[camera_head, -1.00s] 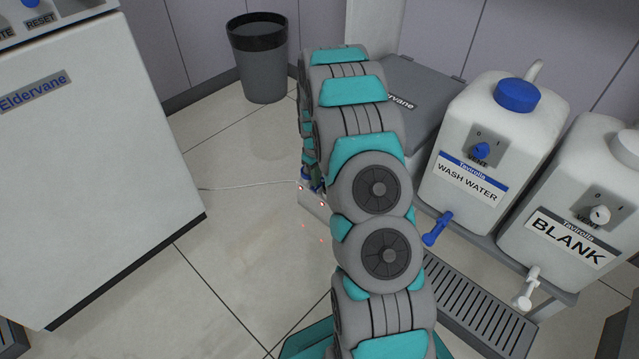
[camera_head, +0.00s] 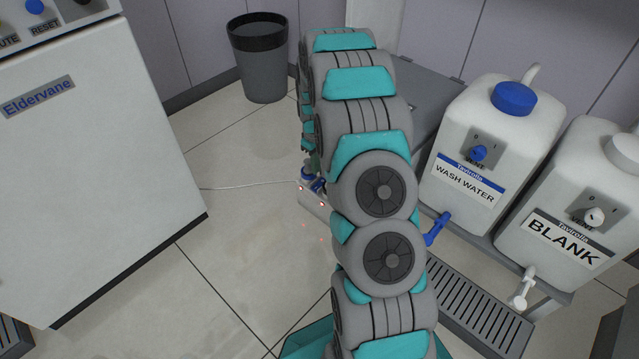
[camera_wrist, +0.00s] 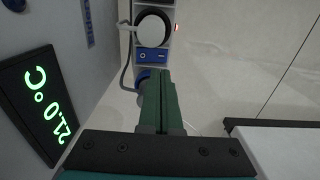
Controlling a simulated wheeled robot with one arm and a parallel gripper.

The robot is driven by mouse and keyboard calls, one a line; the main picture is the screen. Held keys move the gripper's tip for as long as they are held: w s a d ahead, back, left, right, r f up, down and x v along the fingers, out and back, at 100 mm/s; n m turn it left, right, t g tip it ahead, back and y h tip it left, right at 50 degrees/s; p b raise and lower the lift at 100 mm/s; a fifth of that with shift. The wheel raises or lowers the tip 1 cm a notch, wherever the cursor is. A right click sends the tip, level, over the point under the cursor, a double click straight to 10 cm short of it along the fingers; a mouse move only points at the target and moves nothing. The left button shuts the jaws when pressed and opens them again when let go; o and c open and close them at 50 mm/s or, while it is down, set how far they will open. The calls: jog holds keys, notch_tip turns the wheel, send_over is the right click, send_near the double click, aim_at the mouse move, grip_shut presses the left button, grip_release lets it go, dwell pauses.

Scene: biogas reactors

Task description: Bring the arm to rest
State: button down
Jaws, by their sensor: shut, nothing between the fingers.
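My arm (camera_head: 375,190) rises from the bottom centre of the head view and bends away toward the back wall. My gripper (camera_wrist: 160,85) shows in the wrist view as two green fingers closed together, with nothing between them. In the head view the gripper end is mostly hidden behind my own arm links. In the wrist view the fingers point at a device with a blue rocker switch (camera_wrist: 153,54) and a round white-topped part (camera_wrist: 153,27). I cannot tell whether the fingertips touch it.
An Eldervane cabinet (camera_head: 90,170) stands at left, a grey bin (camera_head: 260,60) at the back. Wash water (camera_head: 490,150) and blank (camera_head: 575,215) containers stand at right on a rack. A green display (camera_wrist: 42,105) reads 21.0 °C.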

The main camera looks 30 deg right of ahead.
dwell(0.3)
jog(key=s+a+r+m+p, duration=0.1)
jog(key=s+a+r+p, duration=0.1)
jog(key=s+a+r, duration=0.45)
jog(key=s+a+r+p, duration=0.15)
jog(key=s+r, duration=0.25)
jog(key=r, duration=0.5)
jog(key=s+a+r+m+p, duration=0.1)
jog(key=s+a+r+p, duration=0.15)
jog(key=s+r, duration=0.4)
jog(key=s+a+r+p, duration=0.1)
jog(key=s+r, duration=0.3)
jog(key=s, duration=0.4)
jog(key=s+a+r+m+g+p, duration=0.1)
jog(key=s+a+r+p, duration=0.1)
jog(key=s, duration=0.6)
jog(key=s+a+r+m+p, duration=0.1)
jog(key=s+a+r+p, duration=0.1)
jog(key=s+a+r, duration=0.2)
jog(key=s+r, duration=0.2)
jog(key=s, duration=0.2)
jog(key=shift+r+g, duration=0.4)
jog(key=shift+s+d, duration=0.1)
jog(key=shift+d, duration=0.05)
